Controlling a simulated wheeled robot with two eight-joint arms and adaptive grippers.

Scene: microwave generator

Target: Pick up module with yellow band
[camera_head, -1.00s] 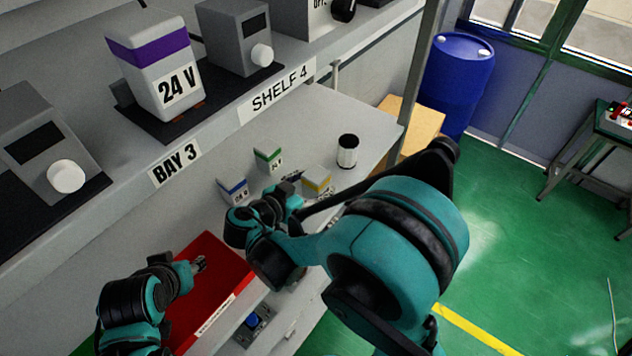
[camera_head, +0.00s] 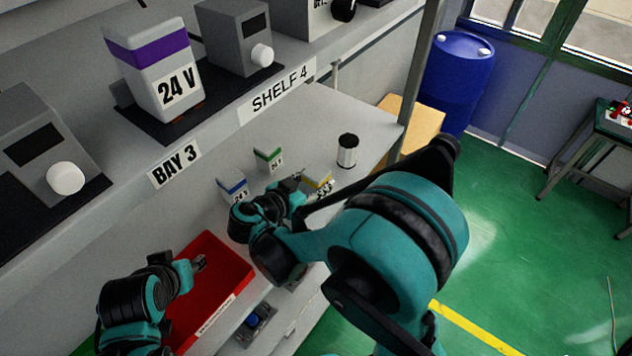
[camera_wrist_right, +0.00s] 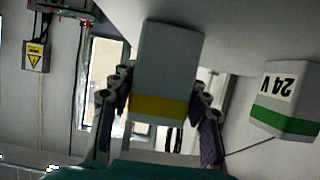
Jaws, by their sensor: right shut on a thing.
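The module with the yellow band (camera_head: 318,181) is a light grey block at the right end of the lower shelf, partly hidden by my right arm. It also shows in the right wrist view (camera_wrist_right: 165,70), between the two fingers. My right gripper (camera_head: 303,187) is shut on it, one finger against each side. I cannot tell whether it still touches the shelf. My left gripper (camera_head: 199,263) hangs over the red tray (camera_head: 235,270), apart from the modules; its jaw opening is too small to read.
A green-banded module (camera_head: 268,160) and a blue-banded module (camera_head: 234,188) stand nearby on the lower shelf. A black-topped white cylinder (camera_head: 347,151) stands right of the yellow one. The upper shelf, holding a large purple-banded module (camera_head: 155,65), overhangs at left.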

